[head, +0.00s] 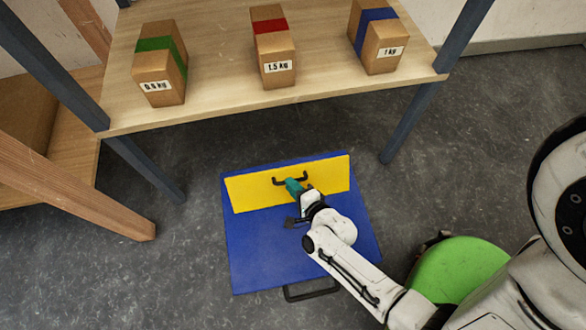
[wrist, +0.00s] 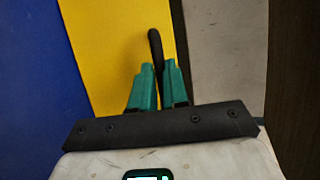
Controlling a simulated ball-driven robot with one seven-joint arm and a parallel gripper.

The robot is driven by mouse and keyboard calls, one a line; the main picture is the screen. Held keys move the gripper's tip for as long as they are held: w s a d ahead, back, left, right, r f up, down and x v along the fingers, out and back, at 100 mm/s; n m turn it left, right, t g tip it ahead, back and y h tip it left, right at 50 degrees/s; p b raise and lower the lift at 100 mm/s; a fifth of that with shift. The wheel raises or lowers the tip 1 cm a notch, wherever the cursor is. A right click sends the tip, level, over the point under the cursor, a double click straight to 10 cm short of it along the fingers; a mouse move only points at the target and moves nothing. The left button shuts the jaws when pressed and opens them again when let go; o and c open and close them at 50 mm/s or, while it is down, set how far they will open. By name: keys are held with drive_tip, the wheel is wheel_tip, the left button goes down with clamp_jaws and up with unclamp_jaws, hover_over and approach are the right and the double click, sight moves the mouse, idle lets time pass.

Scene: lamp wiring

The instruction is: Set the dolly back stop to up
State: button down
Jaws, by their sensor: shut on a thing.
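The dolly is a flat blue platform (head: 262,255) on the floor, with a black handle loop (head: 312,291) at its near edge. Its back stop is a yellow panel (head: 250,193) along the far end, also in the wrist view (wrist: 100,50). A strip of blue shows beyond its top edge; I cannot tell its exact tilt. A black handle (head: 277,182) sits on the panel near its upper edge. My gripper (head: 293,186), with green fingers, is shut on this handle; in the wrist view the handle (wrist: 155,45) stands between the fingertips (wrist: 160,66), which hide its lower part.
A wooden shelf (head: 215,105) with grey-blue posts stands beyond the dolly. It carries boxes labelled 0.5 kg (head: 160,75), 1.5 kg (head: 275,60) and 1 kg (head: 378,45). A wooden leg (head: 90,195) stands at left. The grey floor (head: 190,255) left of the dolly is clear.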

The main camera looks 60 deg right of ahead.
drive_tip(key=shift+s+a+f, duration=0.25)
drive_tip(key=shift+a+f, duration=0.1)
drive_tip(key=shift+f, duration=0.1)
drive_tip(key=c, duration=1.4)
unclamp_jaws()
drive_tip(key=shift+o, duration=1.4)
drive_tip(key=shift+w+d+r, duration=0.15)
drive_tip(key=shift+r, duration=0.05)
drive_tip(key=p+v, duration=0.3)
drive_tip(key=v, duration=0.8)
drive_tip(key=shift+p, duration=0.3)
